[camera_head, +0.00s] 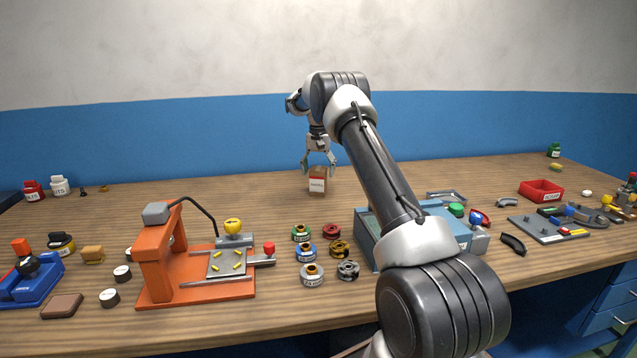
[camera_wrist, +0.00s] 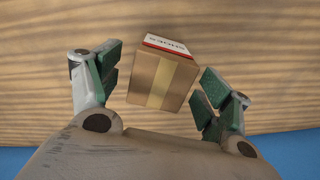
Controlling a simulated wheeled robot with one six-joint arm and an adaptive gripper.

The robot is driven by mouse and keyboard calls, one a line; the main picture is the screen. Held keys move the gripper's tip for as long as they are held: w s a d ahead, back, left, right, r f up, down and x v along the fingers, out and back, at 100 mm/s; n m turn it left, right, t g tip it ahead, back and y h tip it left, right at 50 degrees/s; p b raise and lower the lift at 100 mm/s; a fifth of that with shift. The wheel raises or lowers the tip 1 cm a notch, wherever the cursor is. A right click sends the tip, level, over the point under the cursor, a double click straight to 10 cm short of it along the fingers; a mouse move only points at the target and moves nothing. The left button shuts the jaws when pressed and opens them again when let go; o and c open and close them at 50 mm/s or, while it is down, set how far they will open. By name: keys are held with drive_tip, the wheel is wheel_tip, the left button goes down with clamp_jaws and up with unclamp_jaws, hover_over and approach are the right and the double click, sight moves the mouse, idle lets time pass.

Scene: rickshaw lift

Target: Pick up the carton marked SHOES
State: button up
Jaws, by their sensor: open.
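The brown carton (camera_head: 317,185) stands upright on the far part of the wooden table in the head view, with a white label on the side facing the camera; the lettering is too small to read surely. In the wrist view the carton (camera_wrist: 164,80) shows its taped top and the edge of its red and white label. My gripper (camera_head: 319,170) is open above the carton, pointing down. In the wrist view its green-padded fingers (camera_wrist: 158,84) lie on either side of the carton, with a gap at the left and a narrower one at the right.
The table (camera_head: 420,175) around the carton is clear. Nearer are an orange press (camera_head: 155,265), several spools (camera_head: 312,274) and a blue-grey machine (camera_head: 367,240) beneath my arm. A red bin (camera_head: 541,192) stands at the right. A blue wall (camera_head: 200,130) rises behind.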

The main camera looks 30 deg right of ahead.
sight(318, 179)
wheel_tip(318, 179, down, 4)
drive_tip(key=shift+w+d+f, duration=0.1)
drive_tip(key=shift+w+f, duration=0.05)
drive_tip(key=c, duration=1.5)
